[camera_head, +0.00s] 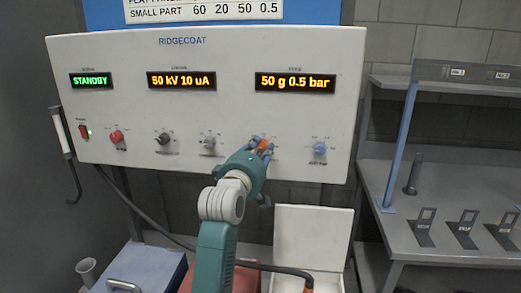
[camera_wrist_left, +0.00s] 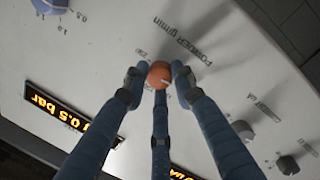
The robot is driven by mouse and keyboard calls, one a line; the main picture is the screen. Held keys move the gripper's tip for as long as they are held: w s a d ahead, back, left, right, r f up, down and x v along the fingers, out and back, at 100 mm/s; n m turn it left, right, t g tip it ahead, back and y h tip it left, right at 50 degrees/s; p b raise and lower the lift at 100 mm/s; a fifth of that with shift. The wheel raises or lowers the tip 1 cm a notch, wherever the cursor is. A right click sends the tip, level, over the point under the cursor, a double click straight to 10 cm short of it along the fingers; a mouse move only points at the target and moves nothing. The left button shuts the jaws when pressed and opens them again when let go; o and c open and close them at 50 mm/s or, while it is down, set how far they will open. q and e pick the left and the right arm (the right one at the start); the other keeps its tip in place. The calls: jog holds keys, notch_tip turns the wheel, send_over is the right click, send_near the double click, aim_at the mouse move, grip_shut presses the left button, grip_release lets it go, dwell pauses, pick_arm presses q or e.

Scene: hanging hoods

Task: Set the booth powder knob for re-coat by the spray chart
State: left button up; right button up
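The orange powder knob (camera_head: 262,145) is on the white RIDGECOAT panel (camera_head: 225,110), right of centre. It also shows in the left wrist view (camera_wrist_left: 160,73), beside the print "POWDER g/min". My left gripper (camera_head: 260,148) has its three fingers closed in around this knob, and the fingertips appear to touch its sides. The display above (camera_head: 295,83) reads "50 g 0.5 bar". The middle display (camera_head: 181,81) reads "50 kV 10 uA". The chart (camera_head: 200,10) is cut off at the top; only its "SMALL PART 60 20 50 0.5" row reads clearly. My right gripper is out of view.
A blue knob (camera_head: 320,148) is right of the powder knob; a grey knob (camera_head: 209,142), a black knob (camera_head: 163,139) and a red knob (camera_head: 117,136) are left. A green display (camera_head: 91,80) reads "STANDBY". An open white box (camera_head: 312,240) stands below; a grey shelf (camera_head: 450,190) is right.

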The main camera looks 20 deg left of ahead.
pick_arm(q)
grip_shut()
jog(key=shift+r+m+p, duration=0.25)
jog(key=shift+m+p, duration=0.55)
jog(key=shift+p, duration=0.4)
jog(key=m+g+p, duration=0.1)
jog(key=m+p, duration=0.3)
jog(key=shift+r, duration=0.1)
jog(key=shift+m+y+p, duration=0.4)
jog(key=shift+m+p, duration=1.25)
jog(key=shift+m, duration=0.15)
jog(key=o, duration=1)
grip_release()
jog(key=shift+c, duration=0.2)
